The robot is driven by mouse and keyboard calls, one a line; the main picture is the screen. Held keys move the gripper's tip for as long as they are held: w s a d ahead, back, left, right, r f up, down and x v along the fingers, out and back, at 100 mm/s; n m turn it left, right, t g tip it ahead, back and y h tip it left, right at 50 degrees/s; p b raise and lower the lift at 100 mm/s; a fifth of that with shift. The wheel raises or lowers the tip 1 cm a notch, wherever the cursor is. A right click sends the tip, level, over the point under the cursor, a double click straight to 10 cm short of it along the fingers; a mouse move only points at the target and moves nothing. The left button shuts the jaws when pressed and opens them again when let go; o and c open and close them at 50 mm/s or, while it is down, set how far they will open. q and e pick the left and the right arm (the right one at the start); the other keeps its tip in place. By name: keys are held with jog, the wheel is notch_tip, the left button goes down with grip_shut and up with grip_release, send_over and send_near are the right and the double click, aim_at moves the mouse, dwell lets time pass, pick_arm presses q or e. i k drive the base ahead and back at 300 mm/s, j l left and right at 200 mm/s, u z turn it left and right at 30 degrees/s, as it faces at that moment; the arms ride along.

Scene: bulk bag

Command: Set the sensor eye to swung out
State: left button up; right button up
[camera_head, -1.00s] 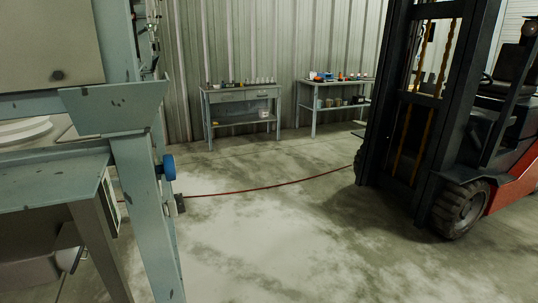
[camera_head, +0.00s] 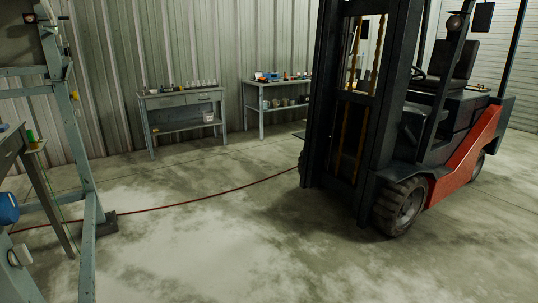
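I cannot make out the sensor eye in this view. A blue-grey steel frame (camera_head: 88,245) stands at the left, partly cut off by the picture edge. A blue rounded part (camera_head: 8,208) shows at the left edge, with a small pale part (camera_head: 19,255) below it. I cannot tell what either of them is. Neither of my grippers is in view.
A forklift (camera_head: 455,150) with a dark mast and red body stands at the right. Two workbenches (camera_head: 183,98) (camera_head: 278,82) with small items stand along the corrugated wall. A red hose or cable (camera_head: 200,202) crosses the dusty floor. The middle floor is otherwise clear.

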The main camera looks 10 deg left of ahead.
aim_at(33, 18)
jog(key=i+l, duration=0.15)
jog(key=i, duration=0.2)
jog(key=i+l, duration=0.1)
jog(key=i, duration=0.25)
jog(key=i+l+u, duration=0.1)
jog(key=i, duration=0.3)
jog(key=i+u, duration=0.4)
jog(key=i+l+u, duration=0.15)
jog(key=i+u, duration=0.25)
jog(key=i, duration=0.2)
jog(key=i+u, duration=0.25)
jog(key=i, duration=0.35)
jog(key=i+u, duration=0.25)
jog(key=i, duration=4.25)
jog(key=i+u, duration=0.3)
jog(key=i, duration=0.3)
jog(key=i+l+u, duration=0.1)
jog(key=i+u, duration=0.2)
jog(key=i, duration=0.25)
jog(key=i+u, duration=0.2)
jog(key=u, duration=0.2)
jog(key=i+l+u, duration=0.15)
jog(key=u, duration=0.2)
jog(key=i+l+u, duration=0.2)
jog(key=u, duration=0.2)
jog(key=i, duration=0.05)
